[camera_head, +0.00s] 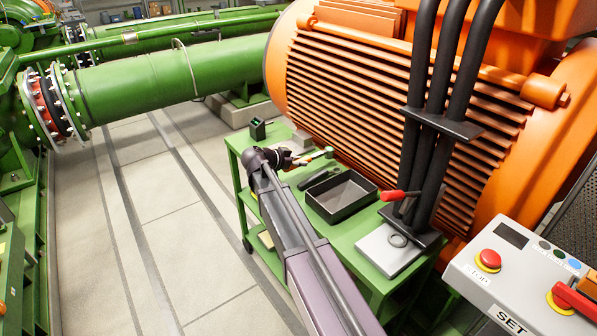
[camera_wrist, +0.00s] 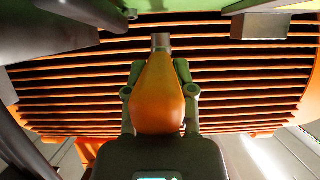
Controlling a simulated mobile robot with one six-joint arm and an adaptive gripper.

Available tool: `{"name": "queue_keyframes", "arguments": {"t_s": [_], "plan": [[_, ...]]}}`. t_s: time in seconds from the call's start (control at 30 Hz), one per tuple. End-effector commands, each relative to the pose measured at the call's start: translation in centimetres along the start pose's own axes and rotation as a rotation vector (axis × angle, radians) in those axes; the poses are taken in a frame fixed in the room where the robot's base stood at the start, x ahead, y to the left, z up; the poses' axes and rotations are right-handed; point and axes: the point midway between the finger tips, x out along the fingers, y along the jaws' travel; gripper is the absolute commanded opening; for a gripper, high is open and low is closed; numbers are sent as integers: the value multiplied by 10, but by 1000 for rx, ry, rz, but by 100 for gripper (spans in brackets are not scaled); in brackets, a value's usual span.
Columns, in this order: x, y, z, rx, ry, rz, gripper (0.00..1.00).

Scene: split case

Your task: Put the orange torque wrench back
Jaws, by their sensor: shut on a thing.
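The orange torque wrench (camera_wrist: 158,98) shows in the wrist view as a tapered orange body with a grey metal end pointing to the top of the picture. My gripper (camera_wrist: 159,75) has its two green fingers on either side of the orange body and is shut on it. In the head view, my gripper (camera_head: 311,157) is above the green cart, just behind the black open tray (camera_head: 342,195). The wrench is small and mostly hidden there. I cannot tell whether it touches anything below.
On the cart (camera_head: 375,278) lie a dark tool (camera_head: 318,178), a small black device (camera_head: 258,128) and a pale plate with a ring (camera_head: 393,250). A red-handled lever (camera_head: 396,196) and thick black pipes stand at right. The big orange motor (camera_head: 340,90) closes off the back. A control panel (camera_head: 520,275) is front right.

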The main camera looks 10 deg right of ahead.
Motion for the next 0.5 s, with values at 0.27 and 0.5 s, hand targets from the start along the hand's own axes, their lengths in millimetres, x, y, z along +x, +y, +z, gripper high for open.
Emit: {"name": "queue_keyframes", "arguments": {"t_s": [0.27, 0.5], "plan": [[8, 0, 17, 0, 1, -1, 0], [14, 0, 32, -1, 1, -1, 0]]}}
